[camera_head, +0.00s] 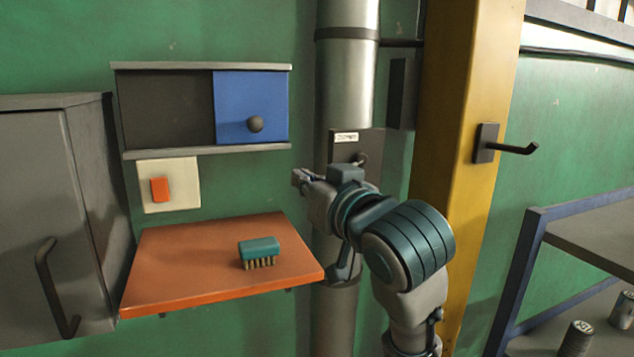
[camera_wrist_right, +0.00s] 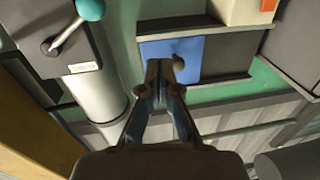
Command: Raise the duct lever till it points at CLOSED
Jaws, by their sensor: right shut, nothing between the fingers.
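The duct (camera_head: 347,75) is a grey metal pipe on the green wall, with a dark lever plate (camera_head: 343,152). A small white label (camera_head: 346,137) sits at the plate's top; its lettering is too small to read surely. In the head view my right arm hides most of the lever. The right wrist view, roughly upside down, shows the lever (camera_wrist_right: 70,32) with a teal ball end, slanting away from the label. My right gripper (camera_head: 299,178) is shut and empty, left of the plate, apart from the lever. It also shows in the wrist view (camera_wrist_right: 165,72). My left gripper is out of view.
A wall cabinet with a blue sliding door (camera_head: 240,100) hangs left of the duct. Below are an orange switch (camera_head: 159,189) and an orange shelf (camera_head: 175,265) with a brush (camera_head: 260,250). A yellow post (camera_head: 455,150) with a hook (camera_head: 515,148) stands right.

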